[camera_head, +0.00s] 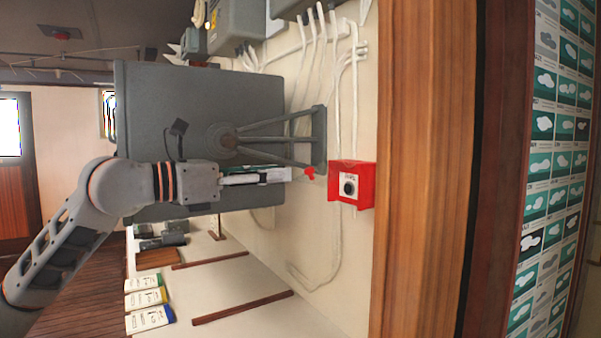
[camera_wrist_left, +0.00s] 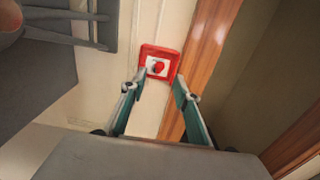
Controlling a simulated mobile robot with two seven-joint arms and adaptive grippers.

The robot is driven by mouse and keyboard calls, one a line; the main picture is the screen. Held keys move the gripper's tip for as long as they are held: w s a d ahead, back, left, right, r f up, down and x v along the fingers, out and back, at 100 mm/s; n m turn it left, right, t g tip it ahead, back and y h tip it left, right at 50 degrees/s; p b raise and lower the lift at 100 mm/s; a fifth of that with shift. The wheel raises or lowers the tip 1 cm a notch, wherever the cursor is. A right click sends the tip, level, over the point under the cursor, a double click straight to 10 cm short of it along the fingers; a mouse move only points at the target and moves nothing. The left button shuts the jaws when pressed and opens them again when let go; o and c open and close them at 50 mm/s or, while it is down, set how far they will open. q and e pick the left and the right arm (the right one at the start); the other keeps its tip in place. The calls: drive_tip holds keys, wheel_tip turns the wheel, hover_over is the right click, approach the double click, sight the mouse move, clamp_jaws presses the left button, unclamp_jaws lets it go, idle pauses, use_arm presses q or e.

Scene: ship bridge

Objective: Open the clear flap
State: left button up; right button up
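The red box (camera_head: 366,192) is fixed to the pale wall. It has a white label plate and a dark round part on its face in the head view. In the left wrist view the red box (camera_wrist_left: 146,51) shows a red round button on a white plate. I cannot clearly make out the clear flap or how it stands. My left gripper (camera_head: 290,174) points at the box from the left in the head view. In the left wrist view the left gripper (camera_wrist_left: 158,80) has its two fingers apart, with nothing between them and the box beyond the tips. My right gripper is out of view.
A large grey cabinet (camera_head: 165,95) with a bracket (camera_head: 318,130) stands beside and behind my left gripper. White cables (camera_head: 337,100) run along the wall near the box. A wooden post (camera_head: 425,170) stands right of the box.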

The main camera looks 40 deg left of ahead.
sight(310, 168)
use_arm(q)
drive_tip(key=p+x, duration=0.1)
drive_tip(key=x, duration=0.2)
drive_tip(key=p+x, duration=0.1)
drive_tip(key=shift+w+d+r+p, duration=0.1)
drive_tip(key=shift+w+r+p, duration=0.15)
drive_tip(key=shift+p, duration=0.1)
drive_tip(key=shift+w+d+p, duration=0.25)
drive_tip(key=shift+w+p, duration=0.15)
drive_tip(key=shift+w, duration=0.2)
drive_tip(key=shift+w+d+f, duration=0.25)
drive_tip(key=shift+w, duration=0.4)
clamp_jaws()
